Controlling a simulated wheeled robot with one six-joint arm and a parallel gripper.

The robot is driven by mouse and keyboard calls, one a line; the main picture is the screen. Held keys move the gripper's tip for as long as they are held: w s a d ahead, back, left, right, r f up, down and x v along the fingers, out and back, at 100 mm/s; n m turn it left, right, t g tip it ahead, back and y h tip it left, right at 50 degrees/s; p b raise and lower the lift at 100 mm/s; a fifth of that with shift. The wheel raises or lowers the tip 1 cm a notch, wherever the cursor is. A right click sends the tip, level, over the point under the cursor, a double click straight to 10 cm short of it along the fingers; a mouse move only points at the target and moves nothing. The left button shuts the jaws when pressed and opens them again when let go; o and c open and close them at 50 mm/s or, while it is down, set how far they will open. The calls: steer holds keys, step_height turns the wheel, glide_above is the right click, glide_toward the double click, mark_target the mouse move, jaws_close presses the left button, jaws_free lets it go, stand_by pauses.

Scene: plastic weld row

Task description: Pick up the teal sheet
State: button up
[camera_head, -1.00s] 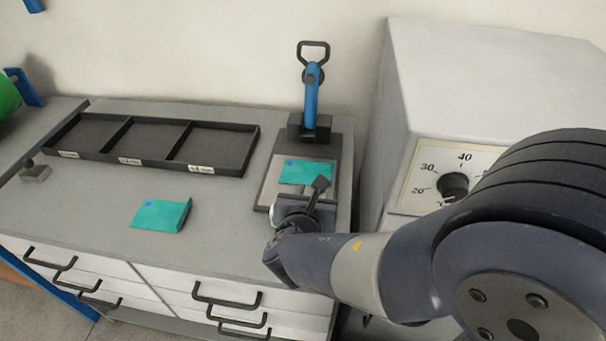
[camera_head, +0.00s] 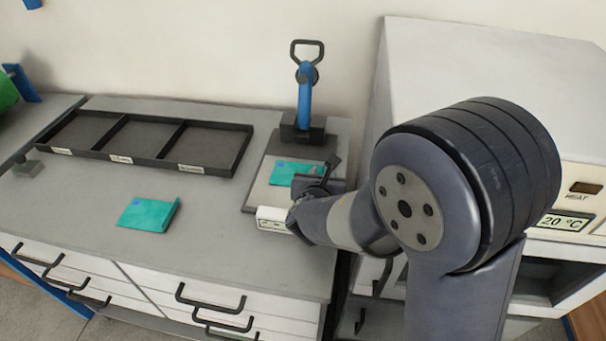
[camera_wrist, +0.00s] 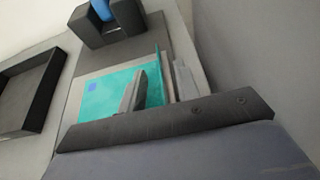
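One teal sheet (camera_head: 284,172) with a small blue square mark lies on the plate of the blue-handled press. In the wrist view this sheet (camera_wrist: 95,97) has a raised edge standing up on its right side. My gripper (camera_head: 318,178) is low over the sheet's right part, partly covering it in the head view. In the wrist view my gripper (camera_wrist: 160,88) is open, one finger on each side of the raised edge, with visible gaps. A second teal sheet (camera_head: 148,214), also with a blue mark and raised right edge, lies on the bench to the left.
The blue-handled press (camera_head: 304,100) stands at the back of its plate. A dark three-compartment tray (camera_head: 243,152) lies at the back left of the bench (camera_head: 70,205). A large white oven-like cabinet (camera_head: 450,60) with a 20 °C display stands close on the right.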

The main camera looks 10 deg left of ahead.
jaws_close()
stand_by(0.4)
